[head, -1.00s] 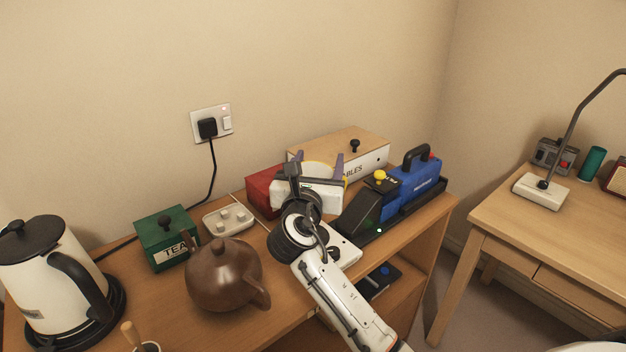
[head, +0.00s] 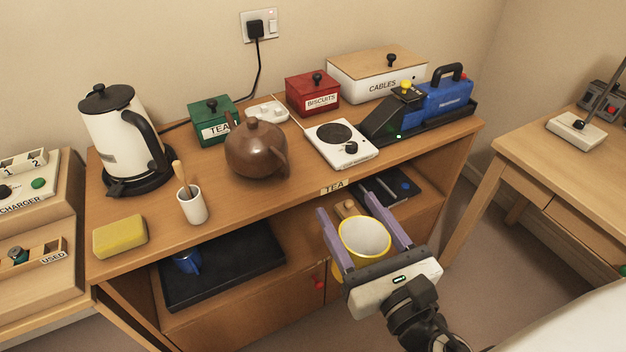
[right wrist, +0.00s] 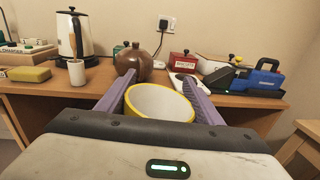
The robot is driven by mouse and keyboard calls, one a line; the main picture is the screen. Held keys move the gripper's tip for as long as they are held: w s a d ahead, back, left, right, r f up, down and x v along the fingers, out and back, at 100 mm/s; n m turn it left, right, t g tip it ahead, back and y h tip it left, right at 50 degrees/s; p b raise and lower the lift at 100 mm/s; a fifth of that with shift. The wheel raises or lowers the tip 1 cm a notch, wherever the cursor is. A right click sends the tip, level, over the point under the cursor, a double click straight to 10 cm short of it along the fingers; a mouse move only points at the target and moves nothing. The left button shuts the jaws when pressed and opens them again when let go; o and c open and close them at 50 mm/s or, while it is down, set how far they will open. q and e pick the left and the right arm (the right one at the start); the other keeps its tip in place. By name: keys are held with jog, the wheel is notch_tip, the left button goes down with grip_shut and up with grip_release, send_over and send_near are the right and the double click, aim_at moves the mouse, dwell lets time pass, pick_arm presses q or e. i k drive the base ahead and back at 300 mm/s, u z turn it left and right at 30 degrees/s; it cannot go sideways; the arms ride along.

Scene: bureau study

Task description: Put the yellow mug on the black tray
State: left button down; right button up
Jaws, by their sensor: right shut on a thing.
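The yellow mug (head: 363,240), yellow outside and pale inside, is held in my right gripper (head: 363,226) in front of the cabinet's open shelf. Its two purple fingers are shut on the mug's sides. In the right wrist view the mug (right wrist: 160,102) sits between the fingers with its opening facing the camera. The black tray (head: 222,268) lies on the lower shelf at the left, with a blue mug (head: 187,261) on its left part. The held mug is to the right of this tray and apart from it. My left gripper is not in view.
On the cabinet top (head: 300,172) stand a kettle (head: 123,135), a brown teapot (head: 256,150), a white cup (head: 192,207), a sponge (head: 120,236) and a hot plate (head: 340,143). The top overhangs the shelf. The tray's middle and right are bare.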

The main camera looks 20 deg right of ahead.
aim_at(241, 241)
jog(key=u, duration=2.55)
jog(key=k, duration=0.55)
jog(key=z, duration=1.35)
jog(key=i, duration=0.5)
